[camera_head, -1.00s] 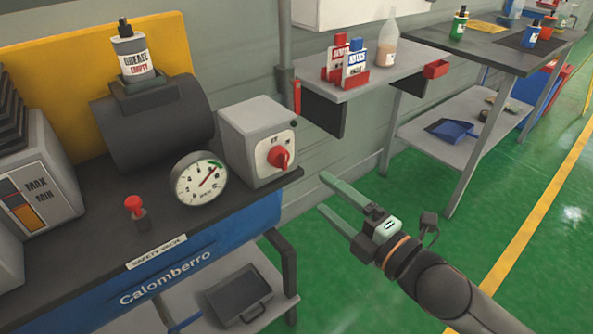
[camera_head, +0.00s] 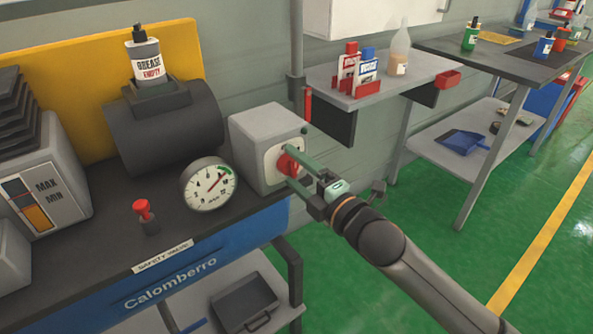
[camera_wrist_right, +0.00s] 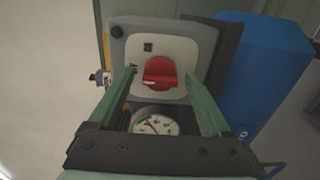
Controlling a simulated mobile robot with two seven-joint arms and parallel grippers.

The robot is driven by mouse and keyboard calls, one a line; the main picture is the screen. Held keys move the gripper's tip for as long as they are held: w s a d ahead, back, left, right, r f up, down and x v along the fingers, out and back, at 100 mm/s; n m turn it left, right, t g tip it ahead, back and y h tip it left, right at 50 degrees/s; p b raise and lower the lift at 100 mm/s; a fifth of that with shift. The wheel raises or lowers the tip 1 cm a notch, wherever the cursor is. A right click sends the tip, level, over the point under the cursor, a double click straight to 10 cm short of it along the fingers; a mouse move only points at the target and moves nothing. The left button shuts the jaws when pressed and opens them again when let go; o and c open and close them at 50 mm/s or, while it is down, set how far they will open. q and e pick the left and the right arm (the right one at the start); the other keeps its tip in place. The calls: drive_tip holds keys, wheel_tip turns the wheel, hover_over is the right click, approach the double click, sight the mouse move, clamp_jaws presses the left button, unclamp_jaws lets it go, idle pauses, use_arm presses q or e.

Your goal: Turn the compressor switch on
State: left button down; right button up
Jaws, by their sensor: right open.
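The compressor switch is a red rotary knob (camera_head: 289,163) on a light plate on the front of a grey box (camera_head: 262,130), at the right end of the compressor bench. My right gripper (camera_head: 290,163) is at the knob, with its green fingers on either side of it. In the right wrist view, the red knob (camera_wrist_right: 160,73) sits between the tips of the two open fingers (camera_wrist_right: 158,82), with a gap showing on each side. The fingers partly cover the knob in the head view. My left gripper is not in view.
A round pressure gauge (camera_head: 208,184) stands left of the switch box. A red safety valve (camera_head: 144,212) and a black cylinder with a grease bottle (camera_head: 146,60) are further left. A shelf with bottles (camera_head: 385,82) is behind my right arm.

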drive_tip(key=shift+c, duration=0.2)
clamp_jaws()
idle(0.4)
